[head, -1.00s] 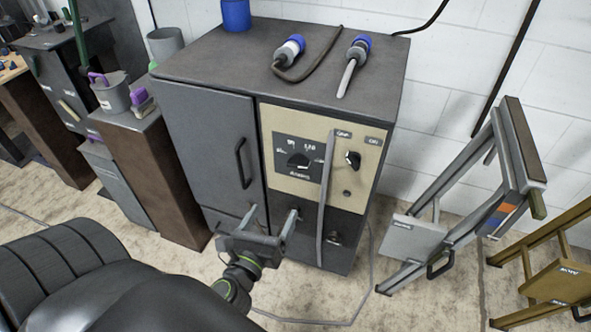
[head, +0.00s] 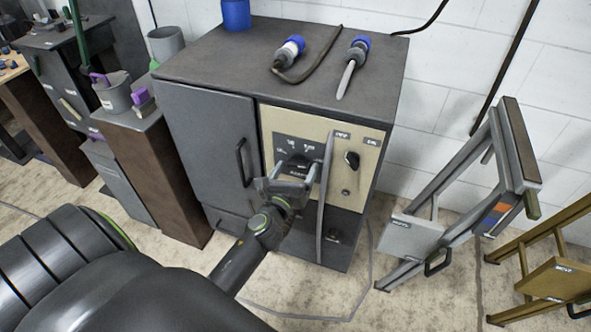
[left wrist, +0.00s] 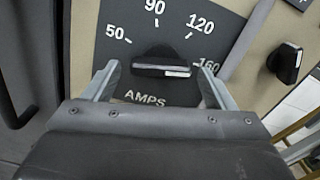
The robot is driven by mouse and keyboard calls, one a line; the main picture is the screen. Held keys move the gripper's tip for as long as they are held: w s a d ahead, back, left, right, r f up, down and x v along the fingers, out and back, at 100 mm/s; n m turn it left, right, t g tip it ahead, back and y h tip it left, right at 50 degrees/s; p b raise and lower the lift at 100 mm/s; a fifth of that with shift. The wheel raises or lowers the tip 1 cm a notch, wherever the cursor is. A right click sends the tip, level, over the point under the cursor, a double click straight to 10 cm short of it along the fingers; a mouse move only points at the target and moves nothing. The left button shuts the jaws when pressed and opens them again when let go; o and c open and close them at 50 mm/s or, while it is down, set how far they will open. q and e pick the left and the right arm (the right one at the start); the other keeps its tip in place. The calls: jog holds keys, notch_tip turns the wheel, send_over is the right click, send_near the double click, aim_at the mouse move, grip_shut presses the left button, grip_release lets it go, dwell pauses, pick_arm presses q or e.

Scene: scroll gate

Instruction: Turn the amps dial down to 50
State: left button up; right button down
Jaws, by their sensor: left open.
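The amps dial (left wrist: 160,60) is a black bar-shaped knob on a dark plate marked 50, 90, 120 and 160, with AMPS printed below. The knob lies roughly level, with a white strip on its right half, the end towards 160. In the head view the dial (head: 297,160) is on the cabinet's beige panel, partly hidden by my gripper. My left gripper (left wrist: 158,76) is open, with one finger on each side of the knob and a visible gap to both ends. It also shows in the head view (head: 288,178). My right gripper is out of view.
A long grey vertical bar (head: 324,205) stands just right of the dial. Another black knob (head: 352,160) is beyond it. The grey cabinet door (head: 212,145) with its handle is on the left. Two blue-ended plugs lie on the cabinet top (head: 215,55).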

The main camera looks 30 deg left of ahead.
pick_arm(q)
jog(key=shift+w, duration=0.15)
jog(key=c, duration=1)
